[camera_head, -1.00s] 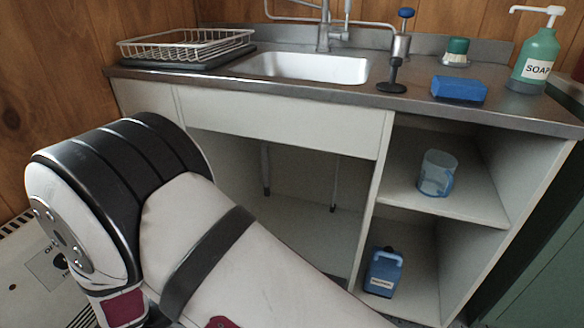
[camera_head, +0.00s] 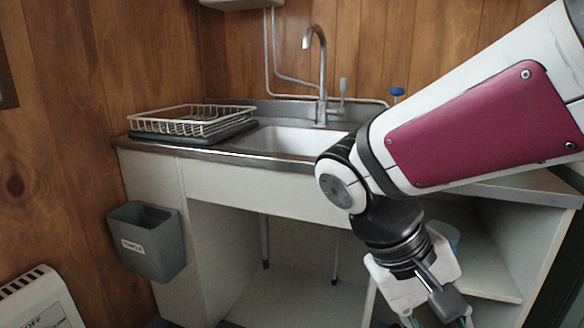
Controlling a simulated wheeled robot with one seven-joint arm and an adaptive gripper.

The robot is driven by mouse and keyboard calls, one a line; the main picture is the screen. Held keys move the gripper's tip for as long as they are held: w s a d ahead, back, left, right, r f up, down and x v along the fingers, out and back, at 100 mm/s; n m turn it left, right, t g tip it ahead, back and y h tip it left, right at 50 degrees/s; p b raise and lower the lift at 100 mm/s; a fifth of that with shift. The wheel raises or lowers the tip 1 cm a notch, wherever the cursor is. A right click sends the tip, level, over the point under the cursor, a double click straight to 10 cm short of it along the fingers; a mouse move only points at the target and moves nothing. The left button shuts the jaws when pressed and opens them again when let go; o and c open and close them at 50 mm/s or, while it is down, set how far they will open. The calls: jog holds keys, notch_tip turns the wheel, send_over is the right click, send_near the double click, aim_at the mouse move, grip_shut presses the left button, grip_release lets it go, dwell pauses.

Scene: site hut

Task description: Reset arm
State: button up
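My arm comes in from the upper right of the head view and bends down at the wrist in front of the sink unit's right half. My gripper (camera_head: 437,318) hangs below the wrist at the bottom edge, pointing down. Its fingertips are cut off or too unclear to tell whether they are open or shut. I cannot see anything held. The arm hides most of the right side of the counter and part of the shelves.
The counter (camera_head: 240,154) holds a white wire dish rack (camera_head: 190,120) and a sink (camera_head: 290,140) with a tall tap (camera_head: 321,75). A grey bin (camera_head: 146,240) hangs on the unit's left side. A white heater (camera_head: 40,302) stands at lower left. The space under the sink is open.

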jog(key=s+m+t+y, duration=0.2)
jog(key=s+y, duration=0.4)
jog(key=s, duration=0.7)
notch_tip(320, 180, up, 37)
jog(key=t+p, duration=0.4)
jog(key=p, duration=3)
jog(key=shift+d+f+n+p, duration=0.15)
jog(key=shift+d+n+p, duration=0.2)
jog(key=shift+n+p, duration=0.05)
jog(key=shift+s, duration=0.1)
